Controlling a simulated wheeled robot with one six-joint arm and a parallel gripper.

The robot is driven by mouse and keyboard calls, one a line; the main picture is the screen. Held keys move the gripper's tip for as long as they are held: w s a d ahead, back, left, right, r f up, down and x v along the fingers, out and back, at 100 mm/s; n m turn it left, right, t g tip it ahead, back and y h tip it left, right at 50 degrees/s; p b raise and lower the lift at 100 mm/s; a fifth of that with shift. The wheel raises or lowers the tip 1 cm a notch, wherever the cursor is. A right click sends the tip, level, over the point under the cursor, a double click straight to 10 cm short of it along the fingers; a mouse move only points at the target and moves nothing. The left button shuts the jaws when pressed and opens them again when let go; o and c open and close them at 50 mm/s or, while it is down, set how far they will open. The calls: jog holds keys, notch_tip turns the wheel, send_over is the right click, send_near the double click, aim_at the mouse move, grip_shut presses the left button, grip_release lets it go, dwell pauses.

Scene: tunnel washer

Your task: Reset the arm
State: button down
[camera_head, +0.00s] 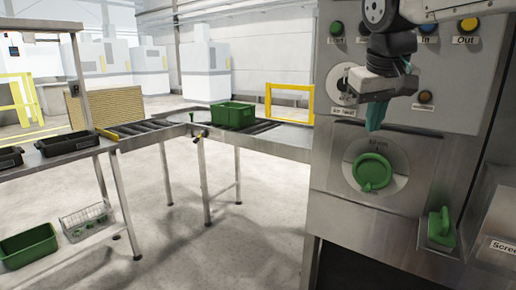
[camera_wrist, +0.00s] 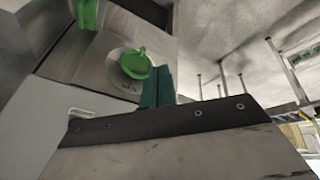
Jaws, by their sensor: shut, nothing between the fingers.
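My gripper (camera_head: 376,113) hangs at the upper right of the head view, in front of the washer's control panel (camera_head: 335,100). Its green fingers point down and are closed together with nothing between them. They are above the green rotary knob (camera_head: 373,172) and apart from it. In the wrist view the closed fingers (camera_wrist: 158,88) show as a green block beside the same knob (camera_wrist: 136,64). Part of the panel behind my arm is hidden.
A green handle (camera_head: 440,227) sits at the panel's lower right. Buttons (camera_head: 467,25) line its top. To the left, a roller conveyor (camera_head: 270,128) carries a green crate (camera_head: 233,114). A bench (camera_head: 75,153) holds black trays. Grey floor (camera_head: 180,230) between them is clear.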

jog(key=s+d+f+g, duration=0.1)
jog(key=s+f, duration=0.8)
jog(key=s, duration=0.3)
jog(key=s+d+f+m+g+y, duration=0.1)
jog(key=s+d+f, duration=0.1)
jog(key=s+f, duration=0.8)
jog(key=s, duration=0.2)
jog(key=shift+s+d+f+m+g, duration=0.2)
jog(key=shift+s+f+m+g, duration=0.1)
jog(key=shift+g, duration=0.1)
